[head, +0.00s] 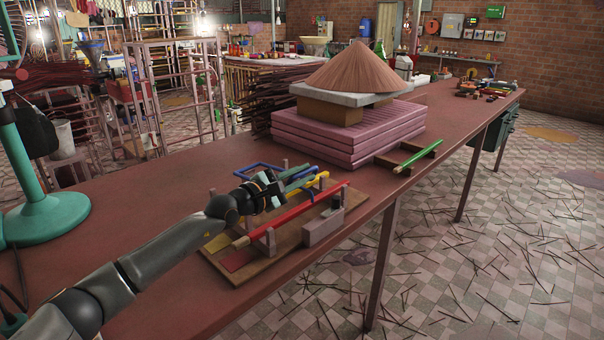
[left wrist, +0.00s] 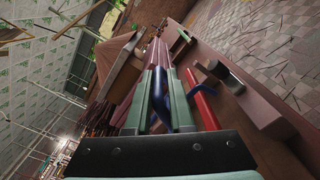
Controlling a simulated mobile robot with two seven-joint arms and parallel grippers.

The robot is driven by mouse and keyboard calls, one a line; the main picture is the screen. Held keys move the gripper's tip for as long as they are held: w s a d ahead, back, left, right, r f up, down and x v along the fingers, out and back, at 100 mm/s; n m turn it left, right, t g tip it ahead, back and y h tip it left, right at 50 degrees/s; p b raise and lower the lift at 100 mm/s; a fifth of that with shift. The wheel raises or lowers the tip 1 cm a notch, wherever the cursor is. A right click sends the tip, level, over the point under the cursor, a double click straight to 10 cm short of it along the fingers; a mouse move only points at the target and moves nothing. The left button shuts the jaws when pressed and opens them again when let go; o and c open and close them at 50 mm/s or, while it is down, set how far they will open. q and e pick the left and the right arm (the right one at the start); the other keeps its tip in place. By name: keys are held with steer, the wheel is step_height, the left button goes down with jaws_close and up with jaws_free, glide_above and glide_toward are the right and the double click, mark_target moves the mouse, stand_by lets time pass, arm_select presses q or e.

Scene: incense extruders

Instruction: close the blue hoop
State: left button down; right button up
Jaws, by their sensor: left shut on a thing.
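The blue hoop (head: 258,166) is a blue frame at the back of a wooden board (head: 285,245) on the long table, partly hidden by my arm and gripper. My left gripper (head: 306,178) reaches over the board from the left. In the left wrist view its teal fingers (left wrist: 165,90) are shut, with a dark blue bar of the hoop (left wrist: 181,105) between them. How far the hoop stands open is hard to tell, as the gripper covers much of it. My right gripper is in neither view.
On the same board a yellow bar (head: 312,184) and a red bar (head: 296,212) lie close by, with a grey-pink block (head: 322,228) at the right. Stacked pink slabs (head: 345,140) carry a cone of brown sticks (head: 357,70) behind. The table's right edge is close.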

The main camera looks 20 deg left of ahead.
arm_select(q)
steer(key=shift+a, duration=0.2)
steer(key=c, duration=0.9)
jaws_free()
steer(key=shift+w, duration=0.1)
steer(key=shift+s+a, duration=0.1)
steer(key=shift+s, duration=0.3)
steer(key=shift+p+v, duration=0.6)
steer(key=shift+v, duration=5.3)
